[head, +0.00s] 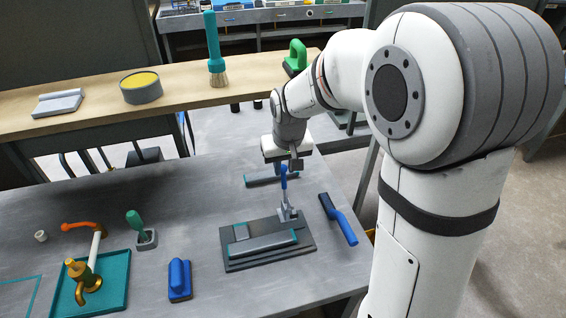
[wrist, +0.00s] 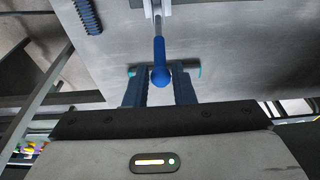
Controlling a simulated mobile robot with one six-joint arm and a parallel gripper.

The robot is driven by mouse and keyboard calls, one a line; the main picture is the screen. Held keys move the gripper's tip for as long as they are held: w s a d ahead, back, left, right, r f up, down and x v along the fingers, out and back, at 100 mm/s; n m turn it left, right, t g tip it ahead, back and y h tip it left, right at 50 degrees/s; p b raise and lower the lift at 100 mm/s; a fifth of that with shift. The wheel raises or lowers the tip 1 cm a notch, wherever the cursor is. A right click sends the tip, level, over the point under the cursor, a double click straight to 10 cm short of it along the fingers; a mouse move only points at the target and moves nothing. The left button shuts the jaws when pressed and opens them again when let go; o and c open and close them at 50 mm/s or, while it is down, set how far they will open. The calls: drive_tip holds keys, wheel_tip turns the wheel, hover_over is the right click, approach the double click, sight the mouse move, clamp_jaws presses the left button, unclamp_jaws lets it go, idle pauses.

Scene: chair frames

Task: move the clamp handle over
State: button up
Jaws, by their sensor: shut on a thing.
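The toggle clamp (head: 287,211) stands on a dark grey fixture plate (head: 240,262) on the grey bench. Its blue handle (head: 284,178) points up, close to upright. In the wrist view the handle (wrist: 159,52) runs from the grey clamp metal at the top down to a rounded end between my fingers. My gripper (head: 283,166) is above the clamp, shut on the upper end of the handle. In the wrist view its two dark fingers (wrist: 160,88) stand on either side of the handle end. The exact contact is hard to see.
A blue brush (head: 338,218) lies right of the fixture, and a dark bar with teal ends (head: 262,181) lies behind it. A blue-handled block (head: 179,280), a green-handled tool (head: 141,230) and a teal tray with a brass tap (head: 115,290) stand left. Bare bench lies behind them.

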drive_tip(key=shift+s, duration=0.15)
drive_tip(key=shift+s+d+r, duration=0.1)
drive_tip(key=shift+s+d, duration=0.1)
drive_tip(key=shift+s, duration=0.65)
drive_tip(key=shift+s+d, duration=0.1)
drive_tip(key=shift+s, duration=0.15)
drive_tip(key=shift+c, duration=0.2)
drive_tip(key=shift+s, duration=0.15)
clamp_jaws()
drive_tip(key=shift+s+d+r+b, duration=0.15)
drive_tip(key=shift+s+b, duration=0.15)
drive_tip(key=shift+s, duration=0.4)
drive_tip(key=shift+c, duration=0.6)
unclamp_jaws()
